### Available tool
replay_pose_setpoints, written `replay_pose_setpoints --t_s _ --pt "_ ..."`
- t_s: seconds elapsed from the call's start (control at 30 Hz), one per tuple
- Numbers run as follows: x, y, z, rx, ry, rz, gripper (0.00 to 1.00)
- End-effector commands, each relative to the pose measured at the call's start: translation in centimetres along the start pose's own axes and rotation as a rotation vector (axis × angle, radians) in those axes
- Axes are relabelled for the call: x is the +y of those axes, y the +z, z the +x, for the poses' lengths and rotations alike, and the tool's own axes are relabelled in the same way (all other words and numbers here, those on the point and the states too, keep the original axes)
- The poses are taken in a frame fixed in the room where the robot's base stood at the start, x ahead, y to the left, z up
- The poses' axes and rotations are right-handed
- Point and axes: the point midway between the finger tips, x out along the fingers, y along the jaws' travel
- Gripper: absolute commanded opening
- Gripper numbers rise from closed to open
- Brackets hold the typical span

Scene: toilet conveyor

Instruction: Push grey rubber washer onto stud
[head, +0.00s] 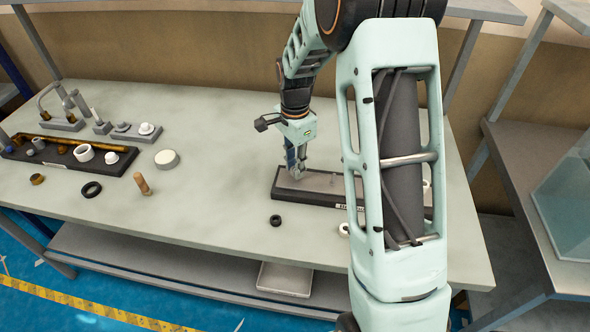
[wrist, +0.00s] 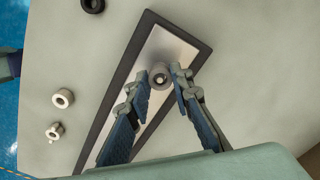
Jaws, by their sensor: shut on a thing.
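The grey rubber washer (wrist: 160,71) sits between my fingertips in the wrist view, with a pale round centre showing in its hole. My gripper (wrist: 160,79) is shut on it, one finger at each side. The washer is over the pale plate (wrist: 176,48) of a dark-edged tray. Whether it is around the stud or just above it, I cannot tell. In the head view my gripper (head: 296,172) points down at the left part of the tray (head: 283,194). The washer is hidden there by the fingers, and my arm covers much of the tray's right part.
A small black ring (head: 276,221) lies in front of the tray, and a white ring (head: 344,230) is near my arm. The table between is clear.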

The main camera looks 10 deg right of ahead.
Motion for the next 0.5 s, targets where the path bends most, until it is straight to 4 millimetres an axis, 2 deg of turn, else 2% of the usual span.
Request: replay_pose_setpoints --t_s 0.07,0.17,0.5 --pt "-0.1 0.0 -1.4 0.002 -0.004 0.0 0.09" --pt "0.8 0.3 -2.3 0.002 -0.002 0.0 0.09" --pt "4.7 2.0 -7.3 0.001 -0.004 -0.001 0.09"
